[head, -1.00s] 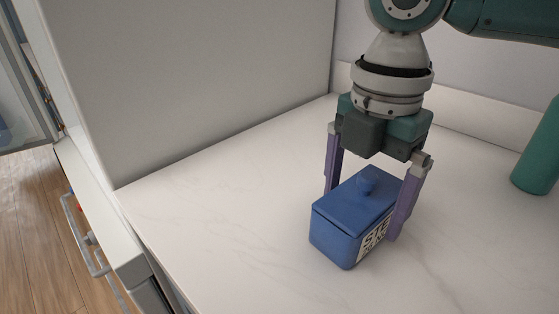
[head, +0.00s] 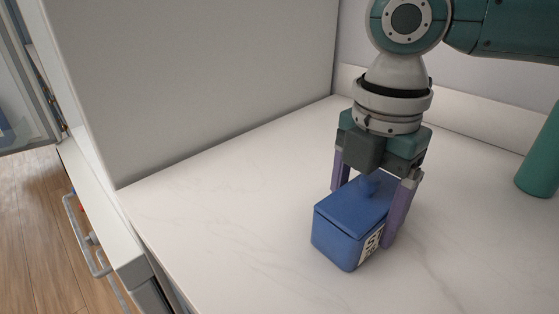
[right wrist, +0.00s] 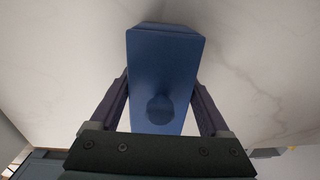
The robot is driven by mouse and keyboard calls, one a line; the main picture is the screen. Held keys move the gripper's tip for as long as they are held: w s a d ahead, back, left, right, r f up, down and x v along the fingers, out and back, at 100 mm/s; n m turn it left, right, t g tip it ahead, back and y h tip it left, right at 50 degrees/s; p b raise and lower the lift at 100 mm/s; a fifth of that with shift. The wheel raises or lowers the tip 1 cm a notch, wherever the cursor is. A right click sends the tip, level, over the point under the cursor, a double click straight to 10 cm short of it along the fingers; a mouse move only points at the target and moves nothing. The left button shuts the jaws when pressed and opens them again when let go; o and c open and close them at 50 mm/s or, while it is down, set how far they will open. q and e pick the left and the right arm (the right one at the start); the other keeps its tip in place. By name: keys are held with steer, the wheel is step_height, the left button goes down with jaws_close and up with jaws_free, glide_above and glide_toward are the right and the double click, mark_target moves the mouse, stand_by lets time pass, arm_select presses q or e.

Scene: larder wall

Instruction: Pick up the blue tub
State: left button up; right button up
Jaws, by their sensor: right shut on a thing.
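The blue tub (head: 345,222) is a box with a lid, a round knob on top and a white label with dark letters on one side. It is upright on the pale counter, or very close to it; I cannot tell whether it is lifted. My right gripper (head: 368,212) comes down from above and is shut on the tub, one purple finger on each side. In the right wrist view the tub (right wrist: 163,70) lies between both fingers, its knob close to the palm. One finger partly hides the label. My left gripper is not in view.
A green cylinder (head: 541,165) stands on the counter (head: 230,220) at the right edge. A tall grey panel (head: 200,80) rises at the left and back. A drawer with a handle (head: 85,240) is below the counter's left edge. The counter left of the tub is clear.

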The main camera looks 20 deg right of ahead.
jaws_close()
steer(key=shift+r, duration=0.2)
steer(key=s+a+r+m+p, duration=0.1)
steer(key=r+m+p, duration=0.6)
steer(key=r+p, duration=1)
steer(key=s+a+r+m+p, duration=0.2)
steer(key=s+r+m+p, duration=0.2)
steer(key=r+p, duration=1.3)
steer(key=s+a+r+m+p, duration=0.1)
steer(key=r+m+p, duration=0.9)
steer(key=r, duration=2.2)
steer(key=s+p, duration=0.1)
steer(key=p, duration=0.5)
steer(key=shift+s+a+r+p, duration=0.3)
steer(key=shift+s+p, duration=0.05)
steer(key=shift+p, duration=0.05)
